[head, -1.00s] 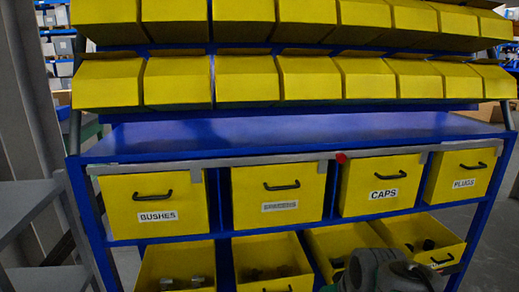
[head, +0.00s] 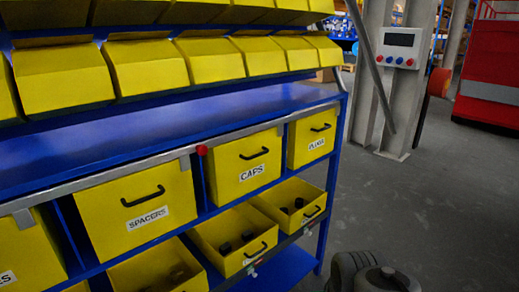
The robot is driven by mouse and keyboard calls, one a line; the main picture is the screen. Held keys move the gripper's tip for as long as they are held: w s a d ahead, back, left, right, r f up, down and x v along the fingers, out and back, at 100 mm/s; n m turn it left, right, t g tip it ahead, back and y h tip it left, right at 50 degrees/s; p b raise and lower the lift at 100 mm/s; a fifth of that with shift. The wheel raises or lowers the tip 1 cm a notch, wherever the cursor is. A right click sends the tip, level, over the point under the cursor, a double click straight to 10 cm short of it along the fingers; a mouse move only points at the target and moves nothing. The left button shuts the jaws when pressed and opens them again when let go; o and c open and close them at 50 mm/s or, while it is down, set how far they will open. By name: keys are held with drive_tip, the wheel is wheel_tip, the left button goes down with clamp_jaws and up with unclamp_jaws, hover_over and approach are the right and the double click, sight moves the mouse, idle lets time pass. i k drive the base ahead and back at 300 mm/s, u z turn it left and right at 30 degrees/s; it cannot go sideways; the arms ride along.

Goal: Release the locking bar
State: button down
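The locking bar (head: 110,176) is a long grey metal strip. It runs across the front of the blue rack, along the top edges of the upper yellow drawers. Grey tabs hang from it over the drawer fronts. A red knob (head: 202,150) sits on the bar between the SPACERS drawer (head: 110,205) and the CAPS drawer (head: 225,183). The PLUGS drawer (head: 318,125) is at the right end. These upper drawers look closed. My gripper's fingers are not visible; only a grey part of my arm shows at the bottom right.
Lower yellow bins (head: 215,232) stand pulled out, with dark parts inside. A blue shelf (head: 200,105) and yellow bins are above. To the right, a grey post carries a control panel (head: 398,47). A red machine (head: 490,65) stands beyond. The grey floor (head: 420,190) is open.

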sight(18, 208)
drive_tip(key=z, duration=0.25)
drive_tip(key=i, duration=0.5)
drive_tip(key=u, duration=2.6)
